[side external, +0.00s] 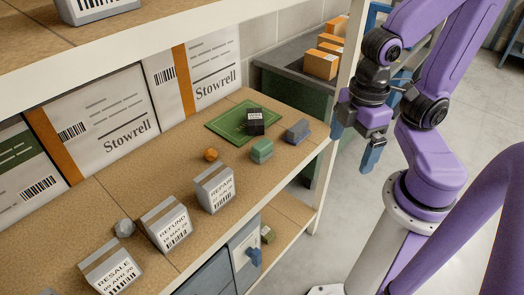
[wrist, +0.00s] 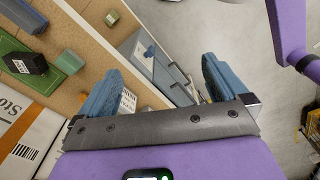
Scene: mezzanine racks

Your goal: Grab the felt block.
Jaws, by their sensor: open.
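Two small blocks lie near the shelf's front edge: a pale green block (side external: 261,150) and a blue-grey block (side external: 298,130). I cannot tell by texture which is felt. My gripper (side external: 354,140) is open and empty, in the air right of the shelf end, apart from every block.
An orange ball (side external: 211,155), a grey nut-like piece (side external: 124,228) and labelled boxes (side external: 215,188) stand left on the shelf (side external: 180,150). A white post (side external: 335,110) stands between my gripper and the shelf. An upper shelf (side external: 190,32) overhangs. Another green block (side external: 268,234) lies below.

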